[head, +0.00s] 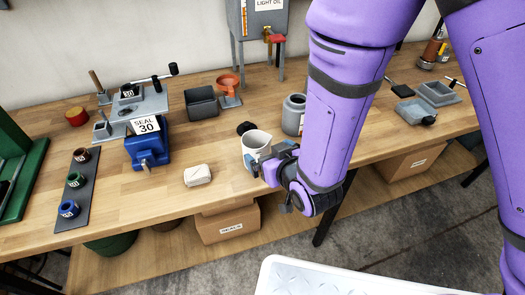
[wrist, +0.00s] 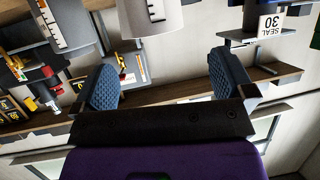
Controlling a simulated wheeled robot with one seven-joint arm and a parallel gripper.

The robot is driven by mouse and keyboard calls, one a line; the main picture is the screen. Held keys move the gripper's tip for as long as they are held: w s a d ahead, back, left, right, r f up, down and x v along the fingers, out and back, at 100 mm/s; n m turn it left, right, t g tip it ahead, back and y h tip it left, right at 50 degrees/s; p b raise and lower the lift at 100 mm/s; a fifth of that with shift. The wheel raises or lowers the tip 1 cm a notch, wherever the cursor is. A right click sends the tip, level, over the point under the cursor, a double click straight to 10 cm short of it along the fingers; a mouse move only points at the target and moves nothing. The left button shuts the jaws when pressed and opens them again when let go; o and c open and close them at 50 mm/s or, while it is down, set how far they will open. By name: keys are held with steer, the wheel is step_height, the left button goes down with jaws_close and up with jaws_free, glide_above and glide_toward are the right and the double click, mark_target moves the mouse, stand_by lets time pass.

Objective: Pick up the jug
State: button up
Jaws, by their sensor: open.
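The jug (head: 257,141) is a white, open-topped vessel standing near the front edge of the workbench. My gripper (head: 262,166) is low at its front right side and hides part of its lower body. In the wrist view, the jug (wrist: 150,14) shows at the top edge, with dark measuring marks, beyond and between the fingertips. My gripper (wrist: 165,80) is open there, its two blue ridged pads wide apart with nothing held between them. The picture does not show clearly whether a finger touches the jug.
A pale wrapped block (head: 197,175) lies to the left. The blue SEAL 30 device (head: 148,147) is further left. Bare bench lies between block and jug.

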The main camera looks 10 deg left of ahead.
mark_target(257, 142)
steer(key=x, duration=0.9)
steer(key=shift+w+f, duration=0.2)
steer(key=shift+w, duration=0.3)
steer(key=c, duration=1.2)
steer(key=shift+r, duration=5)
